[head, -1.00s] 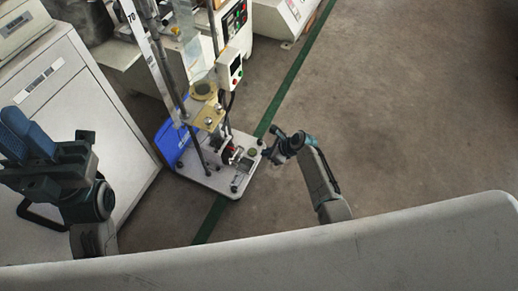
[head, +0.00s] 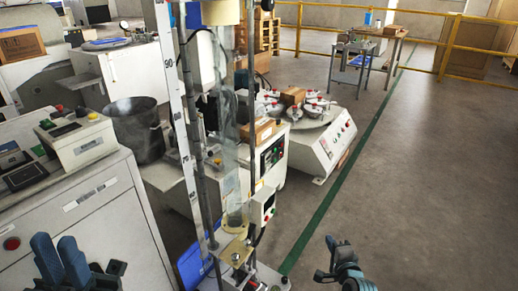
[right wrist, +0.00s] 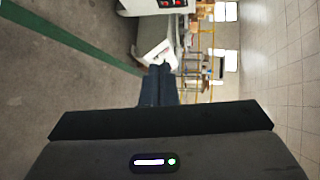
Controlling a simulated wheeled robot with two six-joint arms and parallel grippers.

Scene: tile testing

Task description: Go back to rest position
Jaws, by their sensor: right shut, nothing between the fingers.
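My left gripper (head: 55,243) shows at the bottom left of the head view, its two blue fingers pointing up in front of the white cabinet. The fingers are side by side, and whether they are shut is unclear. My right gripper (head: 328,258) is at the bottom of the head view, right of the test stand and over the floor. In the right wrist view its dark blue fingers (right wrist: 160,72) are together with nothing between them. The test stand with a clear tube (head: 235,180) stands between the two grippers.
A white cabinet with a control panel (head: 75,145) is on the left, with a dark bucket (head: 135,130) behind it. A white machine with a round table (head: 325,150) stands beyond the stand. The grey floor (head: 430,180) on the right is open, up to yellow railings.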

